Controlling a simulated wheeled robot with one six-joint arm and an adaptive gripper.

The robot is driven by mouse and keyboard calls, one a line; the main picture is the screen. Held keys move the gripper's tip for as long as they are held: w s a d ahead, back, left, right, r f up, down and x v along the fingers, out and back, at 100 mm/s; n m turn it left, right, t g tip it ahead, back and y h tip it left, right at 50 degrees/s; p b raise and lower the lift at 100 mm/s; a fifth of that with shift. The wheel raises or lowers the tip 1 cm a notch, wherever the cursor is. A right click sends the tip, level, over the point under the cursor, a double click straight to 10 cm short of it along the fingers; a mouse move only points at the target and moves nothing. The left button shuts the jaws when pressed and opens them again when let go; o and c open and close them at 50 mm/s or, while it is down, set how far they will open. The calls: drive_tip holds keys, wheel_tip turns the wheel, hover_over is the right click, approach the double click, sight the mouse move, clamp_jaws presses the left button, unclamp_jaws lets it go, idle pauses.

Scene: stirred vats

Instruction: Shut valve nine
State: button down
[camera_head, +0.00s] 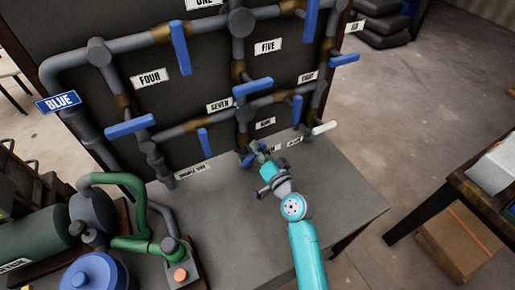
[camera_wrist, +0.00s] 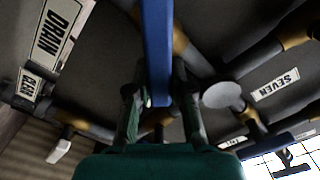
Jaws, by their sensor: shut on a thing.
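My gripper (camera_head: 263,152) is low at the pipe panel, at the back edge of the grey bench. In the wrist view its two dark fingers (camera_wrist: 160,100) are shut on a blue valve handle (camera_wrist: 157,45), which runs up and out at the top of the picture. In the head view a bit of this blue handle (camera_head: 248,160) shows beside the fingers; the gripper hides part of it. A small label (camera_head: 265,123) sits just above it, too blurred to read surely as nine. The valve body behind the handle is mostly hidden.
Other blue handles stand close by: one under SEVEN (camera_head: 203,141), one above (camera_head: 253,87), one to the right (camera_head: 297,109). A white handle (camera_head: 325,127) juts out at right. The grey bench (camera_head: 330,200) is clear at right; green pump piping (camera_head: 135,243) stands at left.

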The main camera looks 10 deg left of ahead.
drive_tip(key=m, duration=0.3)
drive_tip(key=f+m, duration=0.1)
drive_tip(key=shift+w+d+m, duration=0.2)
drive_tip(key=shift+d+m, duration=0.1)
drive_tip(key=shift+f+m, duration=0.2)
drive_tip(key=shift+m, duration=0.9)
drive_tip(key=shift+f+m, duration=0.2)
drive_tip(key=shift+m, duration=0.9)
drive_tip(key=shift+d, duration=0.1)
drive_tip(key=c, duration=1)
unclamp_jaws()
drive_tip(key=v, duration=1.2)
